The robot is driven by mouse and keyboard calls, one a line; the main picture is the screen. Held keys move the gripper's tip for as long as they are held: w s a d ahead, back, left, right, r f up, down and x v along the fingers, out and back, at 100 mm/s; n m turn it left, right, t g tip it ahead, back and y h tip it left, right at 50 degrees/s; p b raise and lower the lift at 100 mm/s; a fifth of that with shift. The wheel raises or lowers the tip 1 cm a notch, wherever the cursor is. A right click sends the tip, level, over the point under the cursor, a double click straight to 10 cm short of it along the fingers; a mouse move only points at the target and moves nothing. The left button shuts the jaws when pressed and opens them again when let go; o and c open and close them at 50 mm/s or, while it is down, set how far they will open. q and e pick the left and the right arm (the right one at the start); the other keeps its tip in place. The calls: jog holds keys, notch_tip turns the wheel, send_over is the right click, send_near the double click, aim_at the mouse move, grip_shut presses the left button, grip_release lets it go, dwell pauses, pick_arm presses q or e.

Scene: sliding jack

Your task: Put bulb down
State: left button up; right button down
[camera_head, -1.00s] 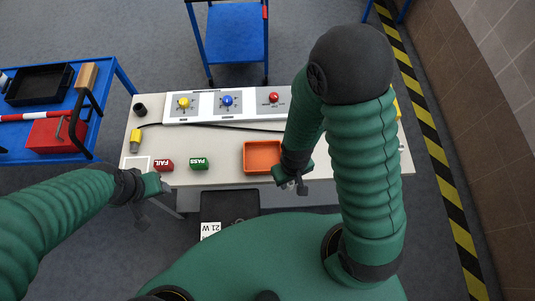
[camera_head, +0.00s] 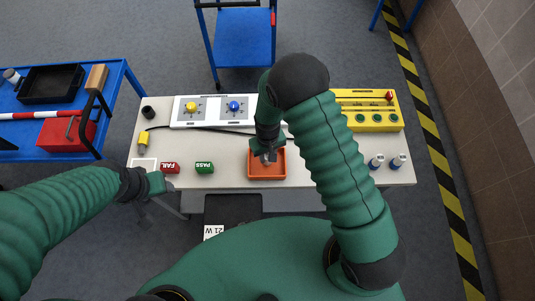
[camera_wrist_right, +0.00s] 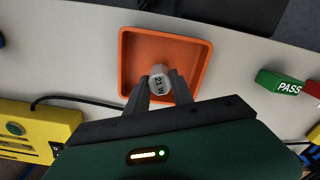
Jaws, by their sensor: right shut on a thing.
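In the head view my right gripper (camera_head: 268,157) is over the orange tray (camera_head: 267,176). The tray's orange floor (camera_wrist_right: 140,55) looks empty around the bulb. I cannot tell whether the bulb touches the floor. The bulb is hard to make out in the head view. My left gripper (camera_head: 158,186) is by the table's front left corner; its fingers are too small to judge.
Red FAIL (camera_head: 170,168) and green PASS (camera_head: 204,167) blocks lie left of the tray. A yellow box with green buttons (camera_head: 367,113) and two small bulb-like items (camera_head: 386,162) are at the right. A blue cart (camera_head: 60,110) stands left.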

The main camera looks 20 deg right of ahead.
jog(key=shift+a+f, duration=0.1)
jog(key=shift+a, duration=0.05)
jog(key=c, duration=1.1)
grip_release()
jog(key=shift+a, duration=0.15)
